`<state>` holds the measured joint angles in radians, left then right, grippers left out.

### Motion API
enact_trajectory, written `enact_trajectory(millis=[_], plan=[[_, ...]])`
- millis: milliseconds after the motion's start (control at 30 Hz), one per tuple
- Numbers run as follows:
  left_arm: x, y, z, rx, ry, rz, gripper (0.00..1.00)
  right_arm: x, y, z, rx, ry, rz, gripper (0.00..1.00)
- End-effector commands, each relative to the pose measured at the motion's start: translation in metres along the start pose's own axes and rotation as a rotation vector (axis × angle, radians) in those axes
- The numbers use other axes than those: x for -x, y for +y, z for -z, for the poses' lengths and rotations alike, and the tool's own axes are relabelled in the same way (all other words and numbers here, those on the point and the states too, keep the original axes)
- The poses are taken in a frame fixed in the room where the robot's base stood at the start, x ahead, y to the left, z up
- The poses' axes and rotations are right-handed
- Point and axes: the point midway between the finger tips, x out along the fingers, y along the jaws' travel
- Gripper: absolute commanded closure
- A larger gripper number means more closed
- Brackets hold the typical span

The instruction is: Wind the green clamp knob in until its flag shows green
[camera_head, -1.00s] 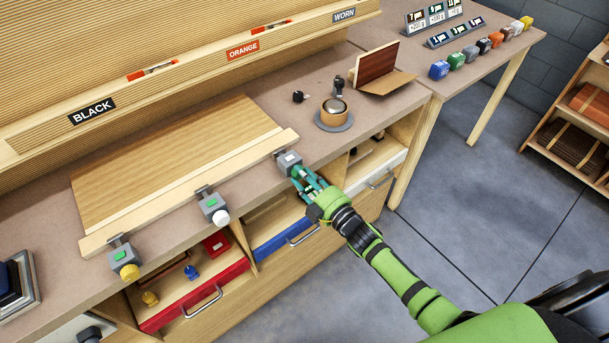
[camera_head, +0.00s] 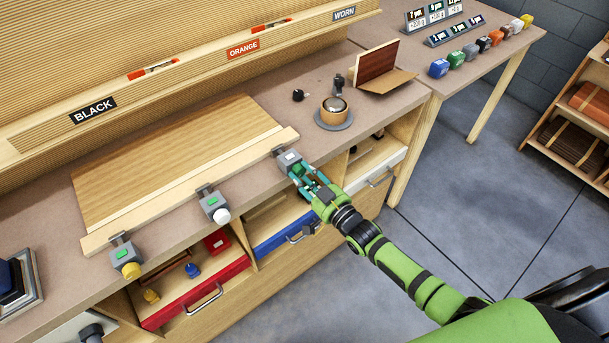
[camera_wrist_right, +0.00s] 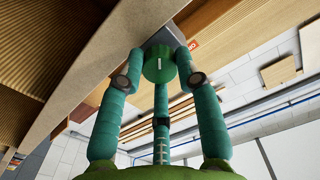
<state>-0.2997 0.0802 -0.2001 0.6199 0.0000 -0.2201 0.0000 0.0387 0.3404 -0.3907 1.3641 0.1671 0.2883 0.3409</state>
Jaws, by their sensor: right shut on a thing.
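The right-hand clamp (camera_head: 288,160) grips the light wooden bar at the bench's front edge. Its top flag looks whitish, not green. My right gripper (camera_head: 300,176) is at the front of this clamp, its teal fingers closed around the knob. In the right wrist view the green knob (camera_wrist_right: 158,66) sits between the fingertips, with a pale mark on its face. The fingers mostly hide the knob in the head view. My left gripper is not in view.
Two other clamps, one with a white knob (camera_head: 222,215) and one with a yellow knob (camera_head: 131,271), show green flags. A veneered panel (camera_head: 175,160) lies behind the bar. Below are a red drawer (camera_head: 165,313) and a blue drawer (camera_head: 272,245). The floor in front is clear.

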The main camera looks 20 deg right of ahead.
Motion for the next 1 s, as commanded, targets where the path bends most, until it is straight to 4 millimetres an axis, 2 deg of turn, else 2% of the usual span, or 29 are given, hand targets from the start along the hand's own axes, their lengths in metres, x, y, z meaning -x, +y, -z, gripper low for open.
enact_trajectory(millis=[500,1000], plan=[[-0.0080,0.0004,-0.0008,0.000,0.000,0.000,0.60,-0.0011,0.0011,0.0024,-0.421,0.007,0.002,0.99],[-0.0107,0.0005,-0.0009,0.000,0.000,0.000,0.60,-0.0016,0.0020,0.0044,-0.560,0.010,0.003,0.99]])
